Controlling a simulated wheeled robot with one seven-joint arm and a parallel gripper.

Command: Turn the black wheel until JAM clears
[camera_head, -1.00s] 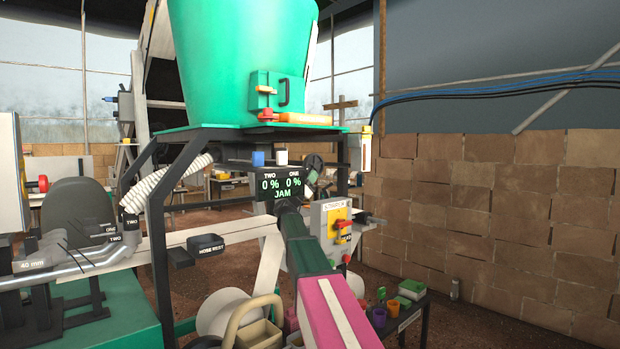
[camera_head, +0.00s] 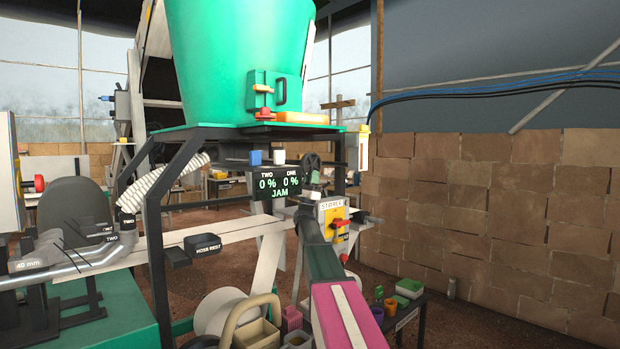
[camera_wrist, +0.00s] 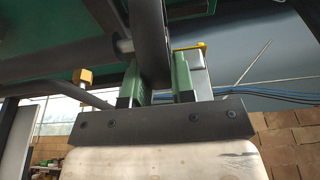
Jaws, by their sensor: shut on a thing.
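The black wheel (camera_head: 312,161) stands upright under the green hopper, just right of the display. In the wrist view its dark rim (camera_wrist: 152,35) runs up between the green fingers of my gripper (camera_wrist: 159,78). My gripper is shut on the rim, with a finger on each side. In the head view my gripper (camera_head: 312,182) is small and at the wheel's lower part. The display (camera_head: 279,184) reads TWO 0 %, ONE 0 % and JAM in green. Most of the wheel is outside the wrist view.
A STIRRER switch box (camera_head: 334,218) with a red handle stands close right of my arm. The green hopper (camera_head: 240,65) and its black frame (camera_head: 158,240) are above and left. A hose rest (camera_head: 202,244) is at left. A low table (camera_head: 405,318) holds small pots.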

